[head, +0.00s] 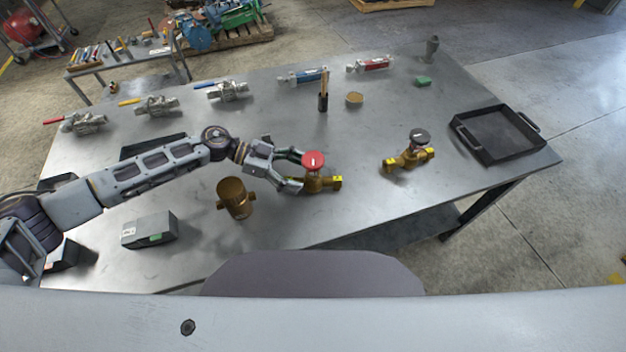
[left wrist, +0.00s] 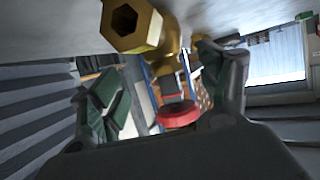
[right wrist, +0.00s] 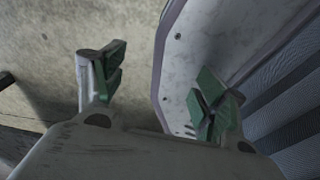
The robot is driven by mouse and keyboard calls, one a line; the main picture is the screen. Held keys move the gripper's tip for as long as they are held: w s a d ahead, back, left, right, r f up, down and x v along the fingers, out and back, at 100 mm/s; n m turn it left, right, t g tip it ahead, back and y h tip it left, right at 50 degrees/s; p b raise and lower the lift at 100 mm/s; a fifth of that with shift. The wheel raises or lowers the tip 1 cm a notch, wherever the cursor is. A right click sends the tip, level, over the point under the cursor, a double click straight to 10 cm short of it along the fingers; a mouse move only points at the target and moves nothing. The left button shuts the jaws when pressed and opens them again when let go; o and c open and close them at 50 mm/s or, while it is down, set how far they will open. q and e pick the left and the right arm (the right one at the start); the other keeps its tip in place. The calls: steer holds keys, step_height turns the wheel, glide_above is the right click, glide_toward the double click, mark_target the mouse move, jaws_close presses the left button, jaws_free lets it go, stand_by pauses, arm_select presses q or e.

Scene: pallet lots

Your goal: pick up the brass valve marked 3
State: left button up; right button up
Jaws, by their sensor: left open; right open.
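A brass valve with a red handwheel (head: 313,160) lies near the front middle of the table; a yellow tag shows on its end, its marking too small to read. My left gripper (head: 296,168) is open with its fingers around this valve's near side. In the left wrist view the brass body (left wrist: 140,25) and red wheel (left wrist: 180,114) show between the open fingers (left wrist: 165,95). A second brass valve with a dark handwheel (head: 408,158) stands to the right, also yellow-tagged. My right gripper (right wrist: 160,85) is open and empty, over the floor beside my body.
A black tray (head: 462,124) is at the right end. Several steel valves (head: 157,106) line the back left. Bare table lies between the brass valves.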

mark_target(313, 175)
arm_select(q)
steer(key=shift+w+x, duration=0.15)
steer(key=shift+x, duration=0.55)
steer(key=shift+w+x, duration=0.15)
steer(key=shift+x, duration=0.55)
steer(key=shift+p+x, duration=0.3)
steer(key=shift+x, duration=0.7)
steer(key=c, duration=1.4)
steer(key=shift+d, duration=0.1)
steer(key=shift+c, duration=1.4)
arm_select(e)
steer(key=shift+d+r, duration=0.25)
steer(key=shift+r, duration=0.05)
arm_select(q)
steer(key=shift+r, duration=0.1)
